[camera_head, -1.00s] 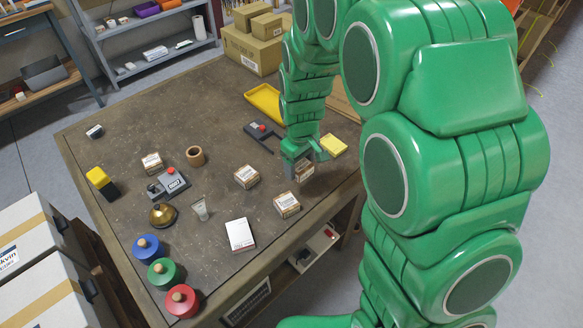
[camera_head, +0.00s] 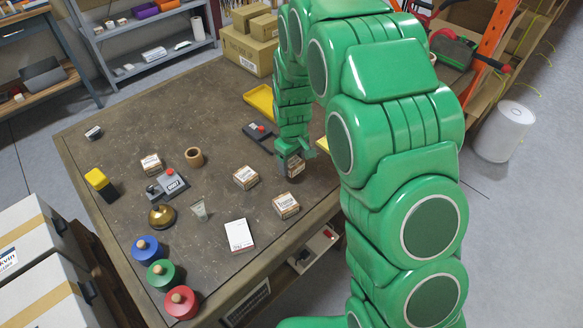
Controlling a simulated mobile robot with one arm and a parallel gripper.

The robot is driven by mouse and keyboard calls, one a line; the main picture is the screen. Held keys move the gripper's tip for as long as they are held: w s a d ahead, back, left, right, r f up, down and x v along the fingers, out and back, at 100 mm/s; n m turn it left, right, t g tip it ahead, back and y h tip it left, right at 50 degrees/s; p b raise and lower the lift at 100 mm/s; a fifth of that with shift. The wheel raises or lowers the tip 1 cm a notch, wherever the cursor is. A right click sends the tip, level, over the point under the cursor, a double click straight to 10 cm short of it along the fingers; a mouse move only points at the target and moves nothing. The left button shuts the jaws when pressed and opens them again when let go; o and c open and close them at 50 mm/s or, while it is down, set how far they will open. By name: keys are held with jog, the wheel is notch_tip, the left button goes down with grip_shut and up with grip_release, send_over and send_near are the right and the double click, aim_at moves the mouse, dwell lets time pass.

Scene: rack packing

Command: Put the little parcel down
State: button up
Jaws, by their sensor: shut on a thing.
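My gripper (camera_head: 293,163) is at the right side of the brown table (camera_head: 225,105), pointing down. It is shut on a little parcel (camera_head: 296,170), a small brown box with a white label, partly hidden by the fingers. I cannot tell whether the parcel touches the tabletop. Similar little parcels stand nearby: one (camera_head: 246,178) to the left, one (camera_head: 286,205) nearer the front edge, and one (camera_head: 151,164) farther left.
A yellow tray (camera_head: 258,100) and a dark device with a red button (camera_head: 260,131) lie behind my gripper. A white box (camera_head: 239,236), a glass (camera_head: 199,210), a brass bell (camera_head: 162,216) and coloured round pots (camera_head: 181,302) stand toward the front. The table's back left is largely clear.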

aim_at(291, 168)
jog(key=shift+w+a+f, duration=0.1)
jog(key=shift+w+f, duration=0.15)
jog(key=shift+f, duration=1.5)
jog(key=shift+f, duration=0.15)
jog(key=o, duration=1.1)
